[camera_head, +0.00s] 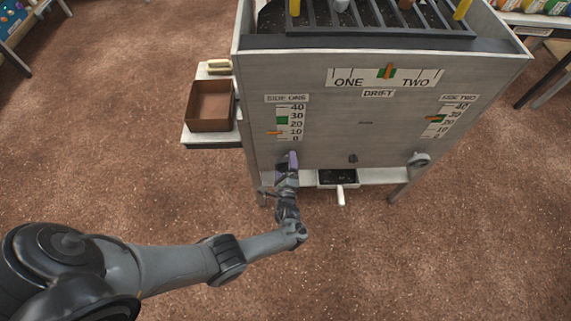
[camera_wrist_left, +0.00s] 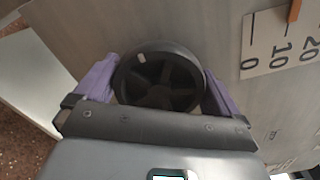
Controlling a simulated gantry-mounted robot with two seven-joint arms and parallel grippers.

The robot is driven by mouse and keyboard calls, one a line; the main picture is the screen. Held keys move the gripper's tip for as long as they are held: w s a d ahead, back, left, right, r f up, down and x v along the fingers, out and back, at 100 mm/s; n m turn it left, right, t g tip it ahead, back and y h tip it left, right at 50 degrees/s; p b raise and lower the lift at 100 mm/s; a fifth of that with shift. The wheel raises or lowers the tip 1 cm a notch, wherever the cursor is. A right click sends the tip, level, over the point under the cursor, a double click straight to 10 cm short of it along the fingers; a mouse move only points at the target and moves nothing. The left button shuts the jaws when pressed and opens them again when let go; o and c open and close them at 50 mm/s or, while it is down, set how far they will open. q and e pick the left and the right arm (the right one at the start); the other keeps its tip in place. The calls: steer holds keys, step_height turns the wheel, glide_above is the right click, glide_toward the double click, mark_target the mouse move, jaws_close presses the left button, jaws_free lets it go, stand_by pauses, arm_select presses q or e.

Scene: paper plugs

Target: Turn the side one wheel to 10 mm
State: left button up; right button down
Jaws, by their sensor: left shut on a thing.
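The side one wheel (camera_wrist_left: 160,78), dark and spoked with a small pale mark near its rim, sits at the panel's lower left. My left gripper (camera_head: 291,162) is shut on it, with purple fingers on opposite sides of the rim; the gripper also shows in the wrist view (camera_wrist_left: 158,88). In the head view the gripper hides most of the wheel. The side one scale (camera_head: 292,122) has its orange pointer (camera_head: 274,133) at about 10. In the wrist view the pointer (camera_wrist_left: 294,10) is close to the 10 mark, perhaps slightly towards 20. My right gripper is not in view.
The side two wheel (camera_head: 419,160) and side two scale (camera_head: 450,119) are at the panel's right. A small drawer (camera_head: 341,185) with a white handle juts out below. A brown box (camera_head: 211,105) stands on a left side shelf. The floor in front is clear.

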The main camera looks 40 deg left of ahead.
mark_target(286, 168)
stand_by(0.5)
arm_select(q)
steer(key=o, duration=0.6)
steer(key=shift+d, duration=0.1)
steer(key=p+v, duration=0.1)
steer(key=v, duration=0.5)
steer(key=shift+s+d+p, duration=0.1)
steer(key=shift+s+p, duration=0.05)
steer(key=shift+p, duration=0.2)
steer(key=shift+s+d, duration=0.35)
steer(key=shift+s, duration=0.05)
steer(key=shift+s+f, duration=0.1)
